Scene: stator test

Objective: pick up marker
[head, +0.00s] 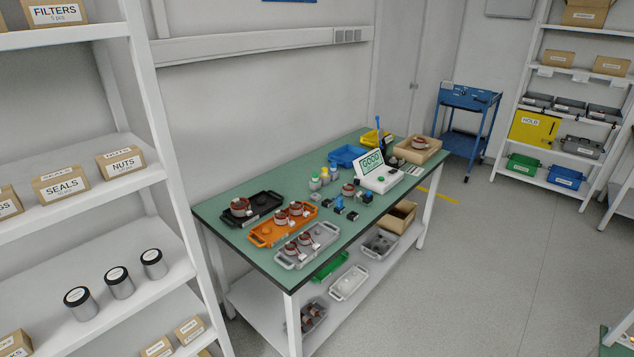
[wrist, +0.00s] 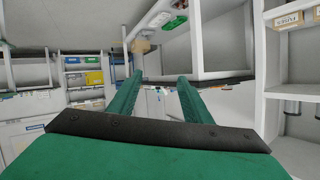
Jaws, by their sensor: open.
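I cannot pick out a marker for certain in either view. Small items stand on the green-topped workbench (head: 225,210) in the head view, too small to tell apart. A thin blue upright item (head: 378,124) stands near the back of the bench, and I cannot tell what it is. My gripper (wrist: 161,80) shows in the wrist view with two green fingers apart and nothing between them. It is in the air, away from the bench top, and is not seen in the head view.
Black (head: 262,209), orange (head: 266,237) and grey (head: 290,260) trays with copper-coloured parts stand on the bench's near end. A white tester (head: 380,180) reading GOOD stands farther along. A shelf rack (head: 168,200) is close on the left. Grey floor (head: 480,270) lies open on the right.

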